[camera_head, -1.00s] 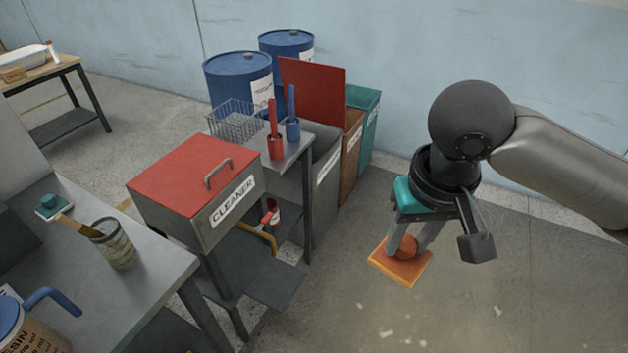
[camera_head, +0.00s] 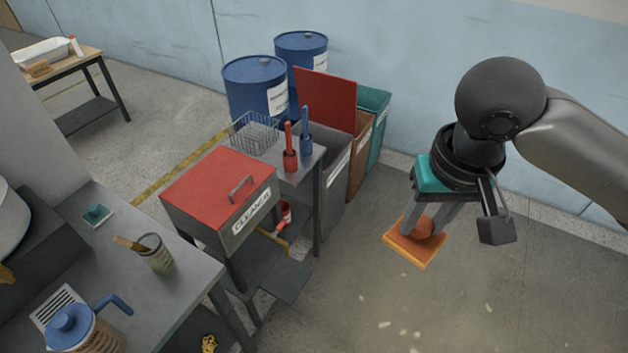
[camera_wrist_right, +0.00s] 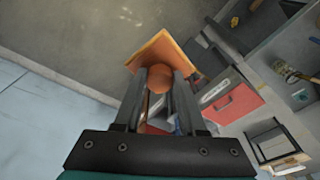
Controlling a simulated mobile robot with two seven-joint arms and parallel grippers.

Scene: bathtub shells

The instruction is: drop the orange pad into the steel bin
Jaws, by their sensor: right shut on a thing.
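The orange pad (camera_head: 402,252) is a flat square with a round orange-brown knob on top. My right gripper (camera_head: 424,226) is shut on the knob and holds the pad above the floor, right of the bins. In the right wrist view the pad (camera_wrist_right: 163,48) shows beyond the fingertips (camera_wrist_right: 159,80). The steel bin (camera_head: 334,181) is grey with a white label, and its red lid (camera_head: 326,101) stands open. Its inside is mostly hidden by the near shelf and the viewing angle. My left gripper is not in view.
A brown bin (camera_head: 360,161) and a teal bin (camera_head: 375,128) stand beside the steel bin. A red-lidded cleaner box (camera_head: 220,190) and a small table with a wire basket (camera_head: 254,134) stand left of it.

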